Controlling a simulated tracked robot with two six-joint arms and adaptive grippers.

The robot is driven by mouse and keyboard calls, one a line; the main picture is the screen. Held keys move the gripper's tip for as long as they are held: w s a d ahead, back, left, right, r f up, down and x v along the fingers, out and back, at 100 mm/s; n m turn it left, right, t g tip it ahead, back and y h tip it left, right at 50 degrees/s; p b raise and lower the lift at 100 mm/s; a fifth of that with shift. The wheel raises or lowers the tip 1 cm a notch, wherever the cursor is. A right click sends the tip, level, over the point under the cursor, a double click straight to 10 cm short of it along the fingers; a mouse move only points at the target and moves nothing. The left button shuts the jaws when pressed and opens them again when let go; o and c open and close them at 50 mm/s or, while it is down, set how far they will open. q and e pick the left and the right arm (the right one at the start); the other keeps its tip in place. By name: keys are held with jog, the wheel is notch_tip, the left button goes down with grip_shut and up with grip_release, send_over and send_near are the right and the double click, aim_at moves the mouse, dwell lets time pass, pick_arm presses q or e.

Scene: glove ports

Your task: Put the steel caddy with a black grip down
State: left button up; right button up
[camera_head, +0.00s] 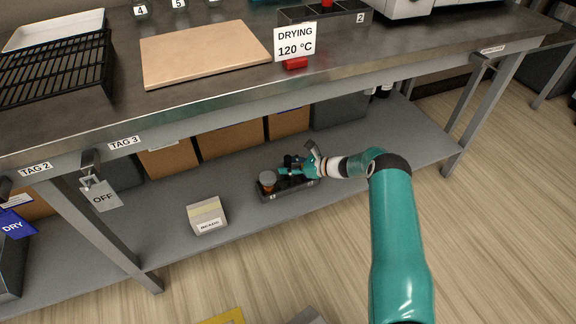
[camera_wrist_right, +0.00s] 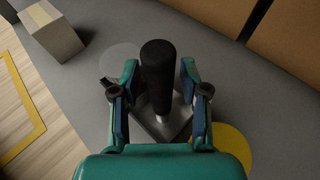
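The caddy's black grip (camera_wrist_right: 158,75) stands upright in the right wrist view, with a bare steel post and steel base (camera_wrist_right: 165,126) below it. My right gripper (camera_wrist_right: 159,85) has a finger on each side of the grip, with a gap on both sides; it is open around it. In the head view my right gripper (camera_head: 296,165) is low over the lower shelf, at a dark low tray (camera_head: 295,190) with a brown jar (camera_head: 267,184) at its left end. The grip is hard to make out there. My left gripper is not in view.
A small carton (camera_head: 207,217) stands on the lower shelf (camera_head: 245,213) to the left, and cardboard boxes (camera_head: 232,140) line its back. The bench top (camera_head: 200,98) overhangs the shelf. A yellow disc (camera_wrist_right: 234,142) shows beside the base. Shelf room is free right of the tray.

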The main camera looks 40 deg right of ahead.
jog(key=shift+r, duration=0.1)
jog(key=shift+s+d+r, duration=0.1)
jog(key=shift+s+d, duration=0.1)
jog(key=shift+s, duration=0.05)
jog(key=p+v, duration=0.3)
jog(key=v, duration=0.8)
jog(key=s+a+f+n+g, duration=0.3)
jog(key=a, duration=0.5)
jog(key=s+a+f+n+g, duration=0.3)
jog(key=a+n+g, duration=0.1)
jog(key=a, duration=0.3)
jog(key=s+a+f+n+g, duration=0.3)
jog(key=s+a, duration=0.1)
jog(key=a, duration=0.4)
jog(key=s+a+r+n+g+h, duration=0.1)
jog(key=s+a+r+n+h, duration=0.2)
jog(key=s+a+n, duration=1)
jog(key=a+r+n, duration=0.1)
jog(key=n, duration=0.3)
jog(key=shift+s+n, duration=0.3)
jog(key=shift+n, duration=0.1)
